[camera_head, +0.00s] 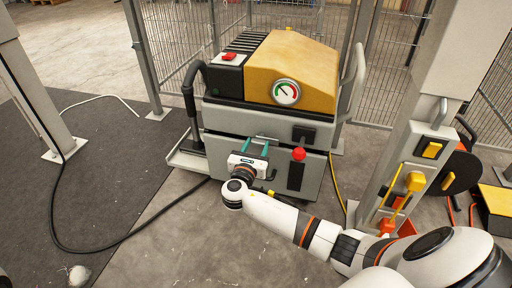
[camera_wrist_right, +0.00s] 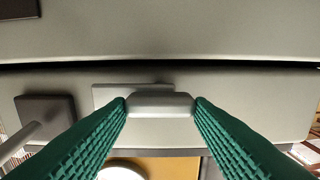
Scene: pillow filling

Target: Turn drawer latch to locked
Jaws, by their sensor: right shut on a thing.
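The machine's drawer front (camera_head: 230,146) is a grey panel below the black and yellow top. The drawer latch seems to be the dark block (camera_head: 303,134) at the panel's right. In the right wrist view, which looks upside down, a similar dark block (camera_wrist_right: 45,118) carries a grey lever slanting away. My right gripper (camera_head: 258,148) is at the middle of the drawer front. Its green fingers (camera_wrist_right: 160,112) are shut on a grey handle (camera_wrist_right: 160,103) on a flat plate. The latch is apart from the fingers. My left gripper is not in view.
A red knob (camera_head: 299,154) and a dark vent (camera_head: 295,177) are on the machine below the latch. A grey post (camera_head: 400,150) with yellow and black tools stands at the right. A black cable (camera_head: 130,238) crosses the floor. Mesh fencing (camera_head: 180,45) stands behind.

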